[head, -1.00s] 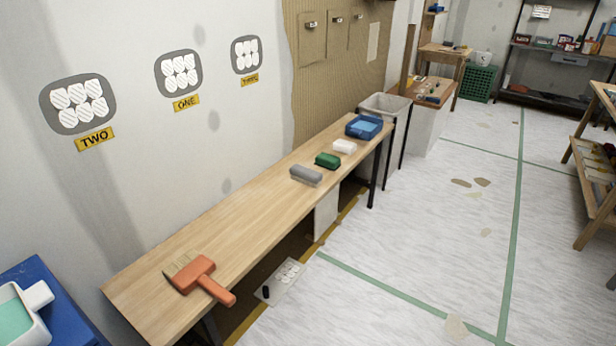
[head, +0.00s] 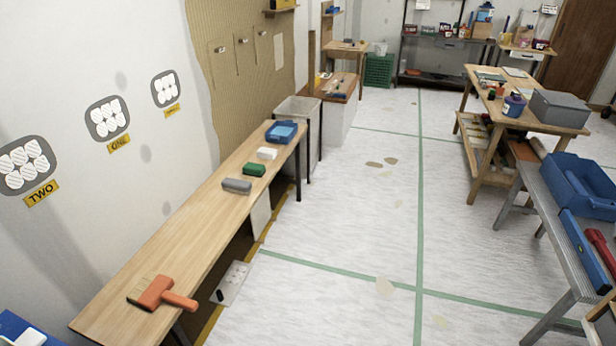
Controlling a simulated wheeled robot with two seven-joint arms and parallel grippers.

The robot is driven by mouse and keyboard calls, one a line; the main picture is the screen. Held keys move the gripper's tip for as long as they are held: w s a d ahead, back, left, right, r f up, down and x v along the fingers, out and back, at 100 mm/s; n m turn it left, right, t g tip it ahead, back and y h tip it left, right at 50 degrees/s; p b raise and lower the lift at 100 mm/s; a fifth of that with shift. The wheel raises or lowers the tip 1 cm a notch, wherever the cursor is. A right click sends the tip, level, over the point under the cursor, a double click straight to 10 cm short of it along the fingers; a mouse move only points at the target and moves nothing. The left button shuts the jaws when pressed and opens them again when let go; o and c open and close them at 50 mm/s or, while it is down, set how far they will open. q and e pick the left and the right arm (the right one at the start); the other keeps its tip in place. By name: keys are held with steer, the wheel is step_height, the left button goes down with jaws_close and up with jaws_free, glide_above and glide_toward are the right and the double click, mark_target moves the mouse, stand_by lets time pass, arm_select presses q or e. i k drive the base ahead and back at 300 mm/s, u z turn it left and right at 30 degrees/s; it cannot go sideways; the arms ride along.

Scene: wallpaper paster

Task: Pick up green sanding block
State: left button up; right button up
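The green sanding block (head: 254,170) lies on the long wooden bench (head: 195,225) along the left wall. It sits between a grey block (head: 237,186) on its nearer side and a white block (head: 267,153) on its farther side, with small gaps. Neither of my grippers shows in the head view.
A blue tray (head: 280,132) stands at the bench's far end and an orange-handled brush (head: 160,292) at its near end.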

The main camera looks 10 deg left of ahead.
mark_target(249, 168)
steer(key=z, duration=0.3)
steer(key=i, duration=2.5)
steer(key=u, duration=1.9)
steer(key=i, duration=1)
steer(key=u, duration=1)
